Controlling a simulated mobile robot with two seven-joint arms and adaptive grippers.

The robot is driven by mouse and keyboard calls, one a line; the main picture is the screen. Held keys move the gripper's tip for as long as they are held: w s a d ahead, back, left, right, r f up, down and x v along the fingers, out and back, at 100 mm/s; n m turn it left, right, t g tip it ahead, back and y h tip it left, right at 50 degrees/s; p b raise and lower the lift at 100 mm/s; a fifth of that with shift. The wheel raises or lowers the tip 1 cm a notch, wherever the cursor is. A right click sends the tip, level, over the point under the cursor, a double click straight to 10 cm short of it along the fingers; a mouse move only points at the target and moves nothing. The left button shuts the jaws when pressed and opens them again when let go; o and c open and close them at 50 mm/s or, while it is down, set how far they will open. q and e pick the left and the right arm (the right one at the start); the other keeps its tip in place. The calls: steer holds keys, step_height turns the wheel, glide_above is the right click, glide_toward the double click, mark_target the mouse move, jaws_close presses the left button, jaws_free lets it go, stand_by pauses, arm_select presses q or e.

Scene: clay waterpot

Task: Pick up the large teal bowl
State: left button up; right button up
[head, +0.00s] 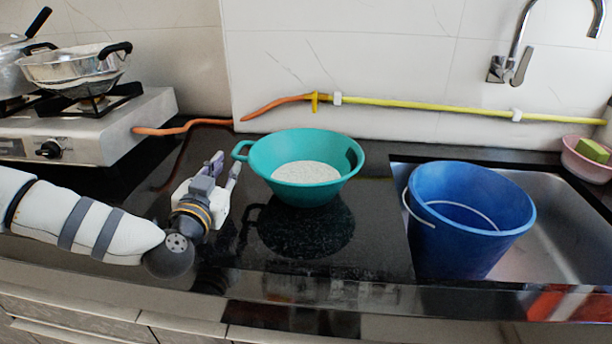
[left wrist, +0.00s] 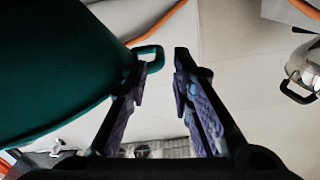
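The large teal bowl (head: 262,158) sits upright on the black counter, left of the sink, with white grainy contents inside. A loop handle (head: 240,150) sticks out from its left rim. My left gripper (head: 228,163) is just left of the bowl, near this handle, with its fingers apart. In the left wrist view, the teal bowl (left wrist: 55,75) fills the left side, and its handle (left wrist: 150,52) reaches to the left fingertip. Whether a finger touches the handle I cannot tell. My right gripper is not in view.
A blue bucket (head: 450,220) stands in the sink (head: 545,235) to the right of the bowl. A gas stove (head: 110,130) with metal pans (head: 75,65) is at the left. An orange hose (head: 185,128) runs behind. The black counter (head: 375,215) in front of the bowl is clear.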

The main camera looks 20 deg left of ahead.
mark_target(232, 157)
arm_select(q)
steer(key=b+x, duration=0.1)
steer(key=x, duration=0.5)
steer(key=shift+w, duration=0.2)
steer(key=shift+w+r, duration=0.2)
steer(key=shift+r, duration=0.05)
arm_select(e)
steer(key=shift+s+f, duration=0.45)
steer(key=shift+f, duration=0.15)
arm_select(q)
jaws_close()
steer(key=r, duration=0.1)
steer(key=r+p, duration=0.1)
steer(key=r, duration=0.3)
steer(key=shift+s+d+r+p, duration=0.1)
steer(key=shift+s+d+p, duration=0.1)
steer(key=shift+s+p, duration=0.1)
steer(key=s+d+r+p, duration=0.2)
steer(key=s+d+r, duration=0.5)
steer(key=s, duration=0.3)
steer(key=shift+s+d+r+p, duration=0.2)
steer(key=shift+d+r+p, duration=0.2)
steer(key=shift+d, duration=0.25)
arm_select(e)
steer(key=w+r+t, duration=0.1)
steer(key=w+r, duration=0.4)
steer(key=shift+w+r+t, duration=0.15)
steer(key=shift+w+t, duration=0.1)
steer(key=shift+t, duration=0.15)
